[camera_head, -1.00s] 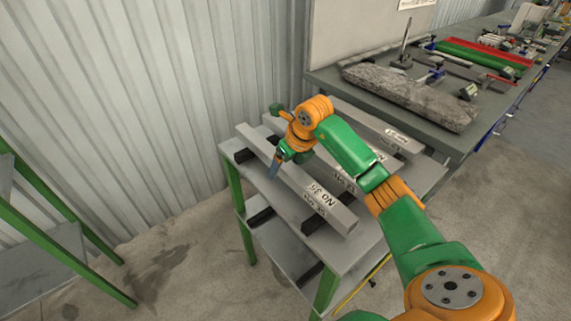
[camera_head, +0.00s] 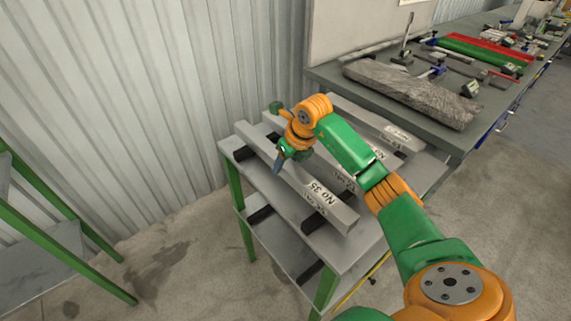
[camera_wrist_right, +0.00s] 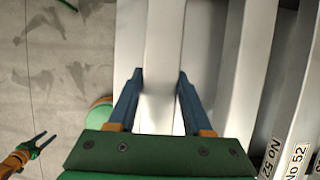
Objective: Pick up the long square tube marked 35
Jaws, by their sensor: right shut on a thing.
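The long grey square tube marked No 35 (camera_head: 317,194) lies at the near left of a small green-legged table (camera_head: 285,205), across dark supports. My right gripper (camera_head: 277,167) reaches down onto it, left of its middle and away from the marked end. In the right wrist view, the tube (camera_wrist_right: 165,55) runs between the two blue fingers of my right gripper (camera_wrist_right: 158,92), which is shut on it. The tube appears still at rest on its supports. My left gripper (camera_wrist_right: 42,140) shows small at the lower left of the wrist view, its fingers apart and empty.
More grey tubes lie beside it to the right, one marked No 52 (camera_wrist_right: 297,160). A corrugated wall (camera_head: 120,100) stands behind. A larger bench (camera_head: 455,140) with a rough grey bar (camera_head: 412,92) and tools adjoins at the right. A green frame (camera_head: 65,235) stands at the left.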

